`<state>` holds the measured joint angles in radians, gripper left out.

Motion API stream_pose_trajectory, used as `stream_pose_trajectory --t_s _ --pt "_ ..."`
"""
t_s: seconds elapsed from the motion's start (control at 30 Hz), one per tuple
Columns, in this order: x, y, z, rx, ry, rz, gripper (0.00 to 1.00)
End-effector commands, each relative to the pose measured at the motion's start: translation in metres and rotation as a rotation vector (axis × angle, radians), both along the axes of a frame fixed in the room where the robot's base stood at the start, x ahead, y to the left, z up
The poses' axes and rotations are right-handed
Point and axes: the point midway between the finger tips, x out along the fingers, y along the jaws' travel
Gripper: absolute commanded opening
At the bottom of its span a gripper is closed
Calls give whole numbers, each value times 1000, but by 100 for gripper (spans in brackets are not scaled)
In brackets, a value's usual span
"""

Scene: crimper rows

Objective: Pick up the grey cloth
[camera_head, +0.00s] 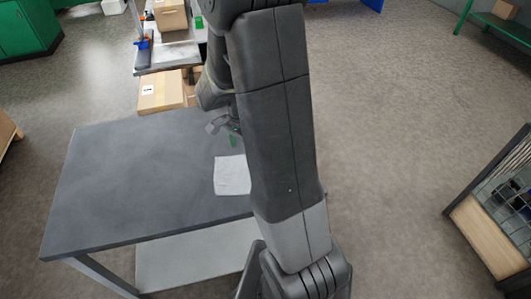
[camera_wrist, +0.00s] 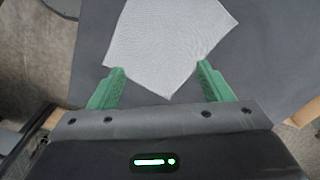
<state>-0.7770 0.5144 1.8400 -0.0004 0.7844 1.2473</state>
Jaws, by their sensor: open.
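The grey cloth (camera_head: 232,175) lies flat on the dark table, near its right side in the head view, partly beside my arm. In the wrist view the cloth (camera_wrist: 168,45) is pale grey, with one corner pointing down between the fingers. My gripper (camera_wrist: 160,68) is open, with its two green fingers apart and nothing held between them. In the head view my gripper (camera_head: 234,138) shows only in part, just behind the cloth, with the arm hiding the rest. I cannot tell its exact height above the table.
The dark table (camera_head: 120,185) is otherwise bare, with a lower shelf (camera_head: 190,262). Behind it stand a cardboard box (camera_head: 160,92) and a bench (camera_head: 170,55) with another box (camera_head: 171,15). A rack (camera_head: 490,225) stands at the right. The floor between is clear.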

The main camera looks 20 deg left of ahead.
Motion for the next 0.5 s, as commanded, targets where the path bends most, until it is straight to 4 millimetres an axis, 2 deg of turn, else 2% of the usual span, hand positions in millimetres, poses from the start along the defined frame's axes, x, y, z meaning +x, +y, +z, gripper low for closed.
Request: stream_pose_trajectory --t_s 0.1,0.27,0.5 --pt "-1 9 -3 -2 2 -8 73" --pt "-1 9 -11 -2 2 -11 73" --pt "-2 8 -38 -3 4 -11 73"
